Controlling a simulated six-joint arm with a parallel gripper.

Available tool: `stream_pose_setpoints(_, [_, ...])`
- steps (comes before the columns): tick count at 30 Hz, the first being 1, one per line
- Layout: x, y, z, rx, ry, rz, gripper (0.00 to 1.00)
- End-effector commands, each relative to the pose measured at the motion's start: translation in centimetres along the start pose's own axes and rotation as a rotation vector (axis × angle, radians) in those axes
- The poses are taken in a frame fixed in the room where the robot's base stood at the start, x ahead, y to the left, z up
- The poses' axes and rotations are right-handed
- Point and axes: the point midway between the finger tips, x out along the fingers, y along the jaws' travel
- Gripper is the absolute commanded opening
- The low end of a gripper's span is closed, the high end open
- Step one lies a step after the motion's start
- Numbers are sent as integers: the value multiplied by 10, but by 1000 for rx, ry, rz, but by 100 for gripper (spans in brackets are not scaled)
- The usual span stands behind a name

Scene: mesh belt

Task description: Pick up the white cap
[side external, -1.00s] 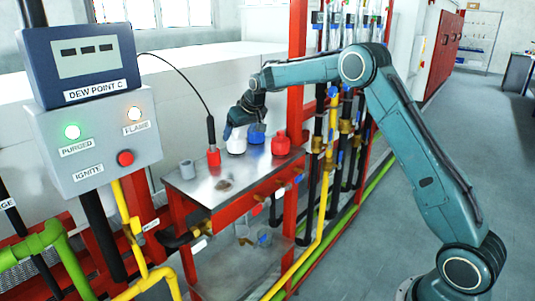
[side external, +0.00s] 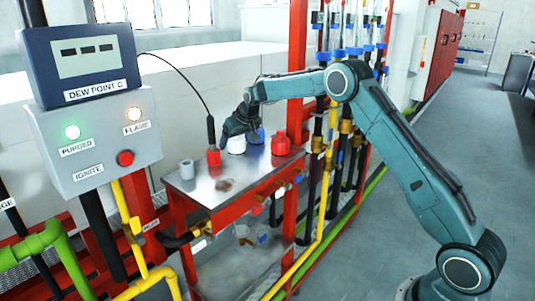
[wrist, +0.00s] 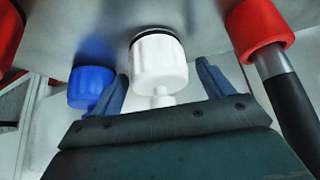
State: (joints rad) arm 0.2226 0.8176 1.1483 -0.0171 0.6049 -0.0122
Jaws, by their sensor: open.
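The white cap (side external: 236,146) stands upright on the metal bench top, between the red cap with the probe and the blue cap. In the wrist view the white cap (wrist: 158,62) lies between the two fingers of my gripper (wrist: 165,88). The fingers are open, with a gap to the cap on both sides. In the side view my gripper (side external: 231,130) is at the white cap and partly covers it; its fingertips are hard to make out there.
A blue cap (side external: 257,136) and a red cap (side external: 281,144) stand to the right. A red cap (side external: 214,157) with a black cabled probe (side external: 211,130) stands close on the left. A grey cylinder (side external: 187,169) is farther left. The bench's front (side external: 215,191) is mostly clear.

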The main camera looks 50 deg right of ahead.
Motion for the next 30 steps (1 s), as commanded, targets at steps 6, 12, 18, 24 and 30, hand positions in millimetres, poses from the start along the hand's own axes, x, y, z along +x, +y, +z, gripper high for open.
stream_pose_setpoints(6, [0,0,0,0,0,0,58])
stream_pose_setpoints(12, [0,0,0,0,1,0,31])
stream_pose_setpoints(18, [-1,0,0,0,1,0,31])
stream_pose_setpoints(24, [-5,0,-4,0,3,0,31])
stream_pose_setpoints(30, [-21,0,-14,0,5,0,31])
